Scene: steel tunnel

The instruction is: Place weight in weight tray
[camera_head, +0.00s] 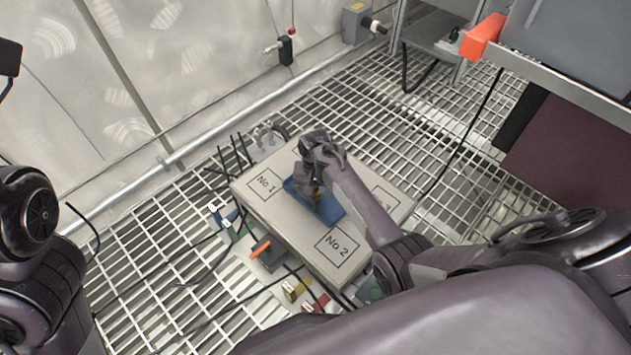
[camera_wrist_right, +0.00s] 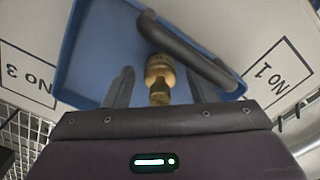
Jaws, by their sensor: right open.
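A brass weight (camera_wrist_right: 160,75) shows in the right wrist view over the blue tray's floor, near the tray's dark handle-like bar (camera_wrist_right: 190,55). The blue tray (camera_head: 326,211) sits on a pale platform in the head view and fills much of the right wrist view (camera_wrist_right: 98,50). My right gripper (camera_wrist_right: 158,88) is open above the tray, with one finger on each side of the weight. In the head view my right gripper (camera_head: 318,172) and arm hide much of the tray and most of the weight. Of my left arm, only upper parts show at the left edge.
The pale platform (camera_head: 281,225) has marked squares No 1, No 2 and a partly hidden No 3. Cables and small coloured parts (camera_head: 262,248) lie along its front-left side on the grated floor. A shelf (camera_head: 570,85) stands at the upper right.

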